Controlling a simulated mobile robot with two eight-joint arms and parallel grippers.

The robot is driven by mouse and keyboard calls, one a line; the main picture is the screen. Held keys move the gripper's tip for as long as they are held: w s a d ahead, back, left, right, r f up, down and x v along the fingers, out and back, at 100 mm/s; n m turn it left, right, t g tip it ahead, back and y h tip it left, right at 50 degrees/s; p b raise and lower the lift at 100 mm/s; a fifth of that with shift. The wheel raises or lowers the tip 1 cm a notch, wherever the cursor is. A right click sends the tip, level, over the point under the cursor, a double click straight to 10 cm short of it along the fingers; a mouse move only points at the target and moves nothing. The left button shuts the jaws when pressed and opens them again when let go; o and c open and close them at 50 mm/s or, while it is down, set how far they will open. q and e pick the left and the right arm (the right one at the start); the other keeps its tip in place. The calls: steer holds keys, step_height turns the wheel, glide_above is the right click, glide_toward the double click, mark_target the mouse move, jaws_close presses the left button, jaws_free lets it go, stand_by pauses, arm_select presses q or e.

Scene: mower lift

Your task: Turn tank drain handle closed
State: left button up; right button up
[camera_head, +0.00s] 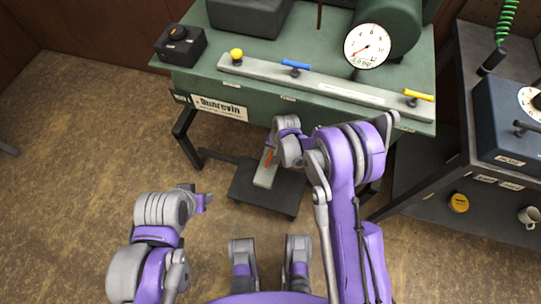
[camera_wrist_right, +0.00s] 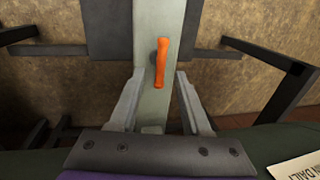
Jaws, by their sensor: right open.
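The tank drain handle is an orange lever (camera_wrist_right: 161,62) on a grey-green bar (camera_wrist_right: 158,20), seen in the right wrist view. It lies nearly lengthwise along the bar. A small part of the orange handle (camera_head: 268,159) shows in the head view, beside my right wrist. My right gripper (camera_wrist_right: 160,80) is open, with one finger on each side of the bar. The lower end of the handle appears between the fingertips; I cannot see contact. In the head view, the right fingers are mostly hidden by the wrist. My left arm's end (camera_head: 203,202) is at lower left, its fingers unclear.
A green bench (camera_head: 235,62) holds a gauge (camera_head: 367,46) and a rail with yellow and blue valve handles (camera_head: 296,64). A dark platform (camera_head: 247,188) is below. A dark cart (camera_head: 460,180) stands at right.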

mark_target(270, 157)
steer(key=shift+w+a+f, duration=0.1)
steer(key=shift+a+f, duration=0.05)
steer(key=shift+f, duration=0.7)
steer(key=shift+w+a+f, duration=0.1)
steer(key=shift+a+f, duration=0.05)
steer(key=shift+f, duration=0.65)
steer(key=shift+c, duration=0.3)
jaws_close()
